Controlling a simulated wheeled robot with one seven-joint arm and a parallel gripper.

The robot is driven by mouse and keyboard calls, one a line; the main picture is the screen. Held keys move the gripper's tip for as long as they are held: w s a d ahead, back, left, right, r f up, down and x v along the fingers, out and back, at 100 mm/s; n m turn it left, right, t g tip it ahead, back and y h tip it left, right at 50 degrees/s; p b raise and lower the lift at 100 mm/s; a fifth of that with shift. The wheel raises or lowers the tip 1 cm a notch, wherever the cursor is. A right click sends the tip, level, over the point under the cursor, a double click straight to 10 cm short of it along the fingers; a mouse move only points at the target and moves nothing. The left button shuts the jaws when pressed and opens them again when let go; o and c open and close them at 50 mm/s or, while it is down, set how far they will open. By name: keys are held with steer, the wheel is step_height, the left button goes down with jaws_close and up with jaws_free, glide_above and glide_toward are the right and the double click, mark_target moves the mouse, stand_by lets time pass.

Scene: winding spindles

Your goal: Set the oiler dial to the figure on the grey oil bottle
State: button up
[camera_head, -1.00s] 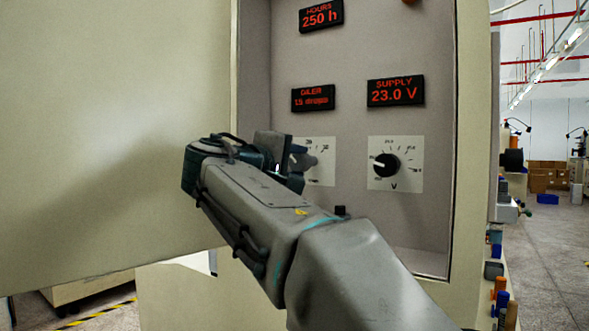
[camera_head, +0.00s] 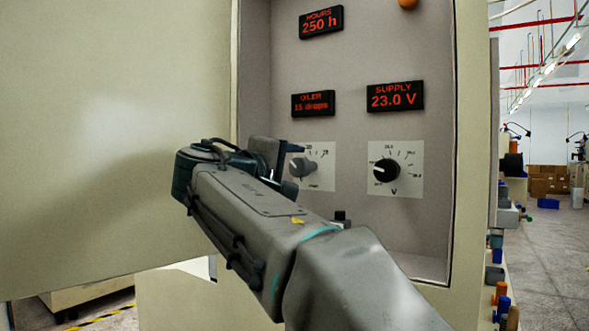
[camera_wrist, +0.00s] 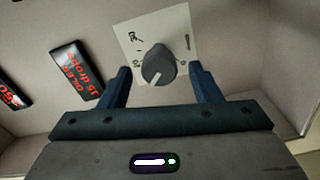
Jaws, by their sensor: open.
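The oiler dial (camera_head: 303,167) is a grey knob on a white scale plate, low on the left of the panel in the head view. In the wrist view the oiler dial (camera_wrist: 158,66) stands between the two open fingers of my gripper (camera_wrist: 160,84), with a gap on each side. The oiler display (camera_head: 313,103) above it reads 15 drops. It also shows in the wrist view (camera_wrist: 76,75). My gripper (camera_head: 292,162) is open and empty in front of the dial. I see no grey oil bottle that I can make out in these frames.
The supply dial (camera_head: 386,170), a black knob, sits to the right under a display (camera_head: 395,96) reading 23.0 V. An hours display (camera_head: 321,22) reads 250 h. A wide cream door or panel (camera_head: 100,130) fills the left. The recessed box's side wall (camera_head: 253,70) is close to my gripper.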

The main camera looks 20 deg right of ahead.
steer(key=v, duration=1.2)
steer(key=shift+s, duration=0.2)
steer(key=shift+p, duration=0.4)
steer(key=s+d+f+g+y+p, duration=0.2)
steer(key=d+f+g+y+p, duration=0.3)
steer(key=f+p, duration=0.65)
steer(key=s+f+m+g+y+p, duration=0.3)
steer(key=s+f+m+y+p, duration=0.2)
steer(key=s+f+y, duration=0.4)
steer(key=s+f, duration=0.4)
steer(key=f, duration=0.3)
steer(key=shift+s+a+f+m+p, duration=0.15)
steer(key=shift+s+f+m+p, duration=0.05)
steer(key=shift+f+m+p, duration=0.1)
